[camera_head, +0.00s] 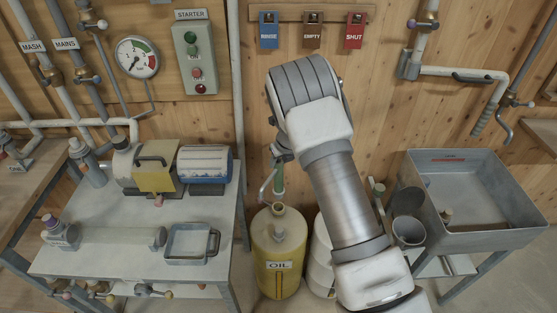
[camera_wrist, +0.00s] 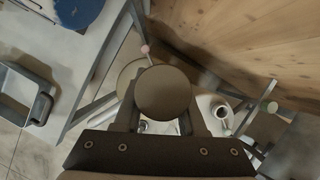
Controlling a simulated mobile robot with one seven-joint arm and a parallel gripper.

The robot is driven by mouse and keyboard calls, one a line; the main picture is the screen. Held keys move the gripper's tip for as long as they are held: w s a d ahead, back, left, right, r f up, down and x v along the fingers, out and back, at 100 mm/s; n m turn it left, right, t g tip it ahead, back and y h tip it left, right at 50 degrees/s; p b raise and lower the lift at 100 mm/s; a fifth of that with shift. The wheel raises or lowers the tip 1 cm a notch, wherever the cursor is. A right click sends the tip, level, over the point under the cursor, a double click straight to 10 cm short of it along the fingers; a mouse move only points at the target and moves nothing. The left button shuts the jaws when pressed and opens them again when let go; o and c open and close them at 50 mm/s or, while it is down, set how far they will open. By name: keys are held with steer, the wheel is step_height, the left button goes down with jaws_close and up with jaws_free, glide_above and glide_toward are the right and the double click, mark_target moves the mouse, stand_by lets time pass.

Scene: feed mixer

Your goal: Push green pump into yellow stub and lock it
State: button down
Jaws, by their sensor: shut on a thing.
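The green pump (camera_head: 279,181) is upright above the yellow drum labelled OIL (camera_head: 271,267), with a pale curved spout on its left side. The yellow stub (camera_head: 278,209) rises from the drum's top, right under the pump. I cannot tell whether the pump's lower end touches or enters the stub. My gripper (camera_head: 280,156) is shut on the pump's upper part, partly hidden by my arm. In the wrist view a round brown disc, seemingly the pump's top (camera_wrist: 163,92), sits between my fingers and hides the stub.
A white drum (camera_head: 322,255) stands right of the yellow one, partly behind my arm; its dark opening (camera_wrist: 222,112) shows in the wrist view. A table (camera_head: 110,262) with a motor unit (camera_head: 203,163) is left. A grey sink (camera_head: 480,195) and buckets (camera_head: 408,231) are right.

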mark_target(278, 172)
steer(key=shift+w, duration=0.15)
stand_by(0.4)
steer(key=shift+f+b, duration=2.05)
steer(key=shift+f, duration=0.75)
steer(key=shift+p, duration=0.55)
